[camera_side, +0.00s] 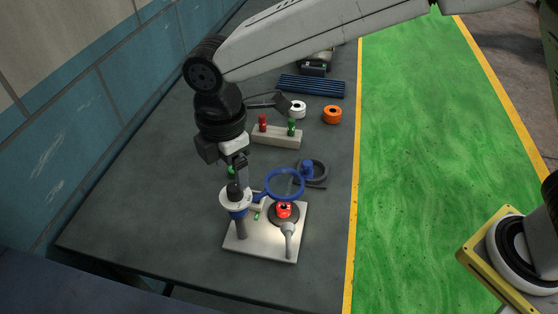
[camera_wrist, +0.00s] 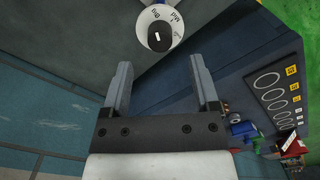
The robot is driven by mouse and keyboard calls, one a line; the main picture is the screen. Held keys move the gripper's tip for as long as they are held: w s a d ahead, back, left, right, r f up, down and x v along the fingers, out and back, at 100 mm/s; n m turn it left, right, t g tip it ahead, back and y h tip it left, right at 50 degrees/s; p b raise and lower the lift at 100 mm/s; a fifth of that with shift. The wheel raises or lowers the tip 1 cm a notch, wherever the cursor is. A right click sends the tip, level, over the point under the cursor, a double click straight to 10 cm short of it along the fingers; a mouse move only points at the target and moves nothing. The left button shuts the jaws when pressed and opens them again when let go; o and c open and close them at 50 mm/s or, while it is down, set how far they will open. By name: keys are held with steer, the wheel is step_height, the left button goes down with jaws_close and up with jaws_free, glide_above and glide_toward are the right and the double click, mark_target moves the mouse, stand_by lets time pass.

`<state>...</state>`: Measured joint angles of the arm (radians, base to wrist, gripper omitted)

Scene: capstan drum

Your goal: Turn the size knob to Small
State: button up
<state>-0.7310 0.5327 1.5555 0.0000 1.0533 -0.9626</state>
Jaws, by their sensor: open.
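The size knob is a black grip (camera_wrist: 158,37) on a white dial (camera_wrist: 152,22) lettered "Big" and "Mid"; a third label at its edge is too small to read. A short pale mark shows on the grip, but I cannot tell surely which label it points to. In the side view the dial (camera_side: 236,203) tops a post at the back left of a pale metal plate (camera_side: 262,246). My gripper (camera_wrist: 160,68) is open and empty, with the knob seen beyond and between its fingertips. In the side view my gripper (camera_side: 242,175) hangs just above the knob, apparently not touching it.
Close right of the knob are a blue ring (camera_side: 285,171), a red spool (camera_side: 284,211) and a grey lever (camera_side: 289,232). Behind stand a block with red and green pegs (camera_side: 276,138), white and orange rolls (camera_side: 332,115), and a blue ribbed tray (camera_side: 311,86). The table's front left is clear.

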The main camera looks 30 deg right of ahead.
mark_target(234, 187)
steer(key=shift+f, duration=2.55)
jaws_close()
